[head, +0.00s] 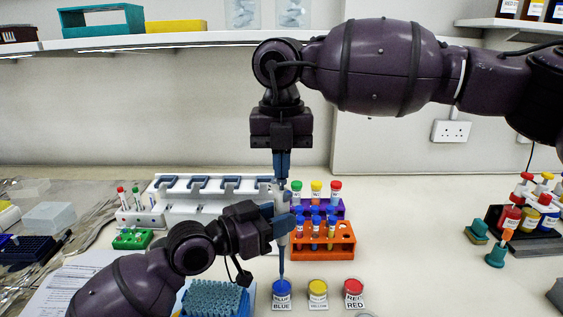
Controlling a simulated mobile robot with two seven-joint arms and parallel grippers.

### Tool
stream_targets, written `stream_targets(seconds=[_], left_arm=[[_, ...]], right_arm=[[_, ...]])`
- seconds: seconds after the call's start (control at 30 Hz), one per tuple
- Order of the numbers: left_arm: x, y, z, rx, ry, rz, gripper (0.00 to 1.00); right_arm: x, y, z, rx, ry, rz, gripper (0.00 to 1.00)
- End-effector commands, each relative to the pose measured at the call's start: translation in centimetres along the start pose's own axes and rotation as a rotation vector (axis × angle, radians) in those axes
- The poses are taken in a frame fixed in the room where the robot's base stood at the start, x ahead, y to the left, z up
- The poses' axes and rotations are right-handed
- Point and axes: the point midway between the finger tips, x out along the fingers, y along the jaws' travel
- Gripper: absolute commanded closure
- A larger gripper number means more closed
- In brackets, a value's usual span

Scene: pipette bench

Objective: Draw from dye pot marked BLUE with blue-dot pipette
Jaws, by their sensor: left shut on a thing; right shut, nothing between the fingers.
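The pipette (283,251) stands upright, its narrow tip pointing down at the dye pot marked BLUE (282,300). The tip's end meets the blue surface in the picture; I cannot tell how deep it is. My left gripper (284,224) is shut around the pipette's body. My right gripper (282,176) is shut and empty, pointing down with its fingertips at the pipette's top; I cannot tell whether they touch it. A blue dot on the pipette cannot be made out.
A yellow dye pot (318,300) and a pot marked RED (354,301) stand to the right. A blue tip box (214,299) is close on the left. An orange tube rack (340,251) and a white pipette stand (178,190) are behind.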

Motion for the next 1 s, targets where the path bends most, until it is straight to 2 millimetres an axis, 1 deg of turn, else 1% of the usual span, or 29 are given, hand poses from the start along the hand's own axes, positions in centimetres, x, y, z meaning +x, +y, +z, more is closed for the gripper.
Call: stream_targets(seconds=[1.0], left_arm=[[0.0,0.0,-0.1,0.001,0.003,0.0,1.0]], right_arm=[[1.6,0.0,0.0,0.0,0.001,0.0,1.0]])
